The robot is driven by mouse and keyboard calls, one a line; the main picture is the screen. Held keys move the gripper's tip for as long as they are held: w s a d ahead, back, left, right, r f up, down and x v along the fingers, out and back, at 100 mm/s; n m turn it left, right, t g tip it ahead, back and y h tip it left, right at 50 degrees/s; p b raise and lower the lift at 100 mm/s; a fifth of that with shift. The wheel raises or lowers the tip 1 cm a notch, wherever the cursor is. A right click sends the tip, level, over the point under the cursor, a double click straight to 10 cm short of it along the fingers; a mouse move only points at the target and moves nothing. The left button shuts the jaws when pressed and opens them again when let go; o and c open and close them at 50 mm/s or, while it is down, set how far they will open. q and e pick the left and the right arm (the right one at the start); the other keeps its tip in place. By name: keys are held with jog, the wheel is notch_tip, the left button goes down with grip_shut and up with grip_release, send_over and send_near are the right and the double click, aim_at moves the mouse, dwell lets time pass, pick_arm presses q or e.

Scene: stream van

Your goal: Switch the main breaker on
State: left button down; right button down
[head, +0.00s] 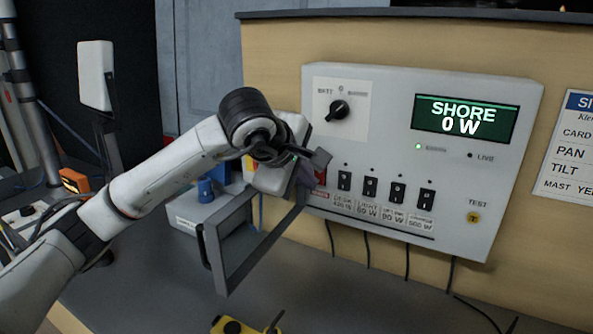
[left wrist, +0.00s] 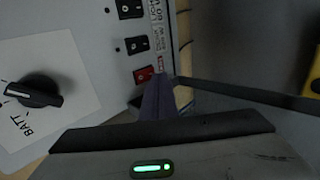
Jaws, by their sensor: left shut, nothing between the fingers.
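The grey power panel (head: 455,215) stands upright on the desk. A red switch, probably the main breaker (head: 321,180), is at the left end of its switch row, partly hidden by my left gripper. The red switch also shows in the left wrist view (left wrist: 144,75). My left gripper (head: 308,170) is shut and empty, its tips close beside the red switch. In the left wrist view the shut fingers (left wrist: 157,98) reach toward it; I cannot tell whether they touch. Whether the switch is on or off is unclear. The display (head: 466,118) reads SHORE 0 W. My right gripper is not in view.
Several black switches (head: 370,187) sit right of the red one. A black BATT knob (head: 338,110) is above. A dark grey frame (head: 213,260) stands below my left gripper. A yellow box (head: 232,326) is at the front; cables hang below the panel.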

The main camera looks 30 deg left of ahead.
aim_at(319, 176)
pick_arm(q)
jog(key=shift+w+f, duration=0.1)
jog(key=shift+w, duration=1.05)
jog(key=shift+f+b, duration=0.55)
jog(key=shift+b, duration=0.35)
jog(key=shift+w, duration=0.1)
jog(key=shift+r, duration=0.15)
